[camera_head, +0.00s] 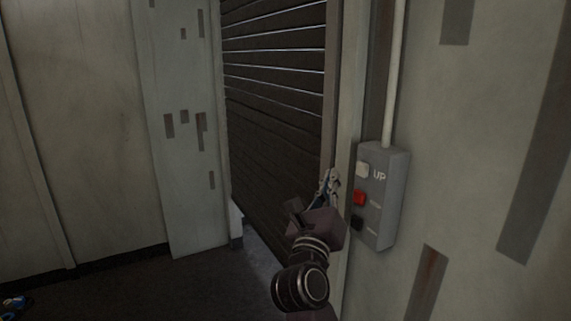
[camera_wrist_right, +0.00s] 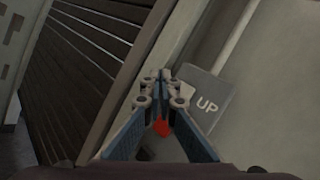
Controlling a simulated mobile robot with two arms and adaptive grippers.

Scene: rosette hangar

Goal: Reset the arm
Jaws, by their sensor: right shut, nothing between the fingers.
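My right arm comes up from the bottom of the head view, and its gripper (camera_head: 330,180) is raised beside a grey control box on the wall. The gripper is shut and empty. In the right wrist view its fingertips (camera_wrist_right: 163,78) meet in front of the box's left part. The control box (camera_head: 393,190) has a white button (camera_head: 363,170) marked UP at the top, a red button (camera_head: 359,198) in the middle and a dark button (camera_head: 357,222) below. I cannot tell whether the fingertips touch the box.
A dark slatted shutter (camera_head: 275,110) stands left of the box, behind a door frame (camera_head: 343,120). A pale conduit (camera_head: 394,70) runs up from the box.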

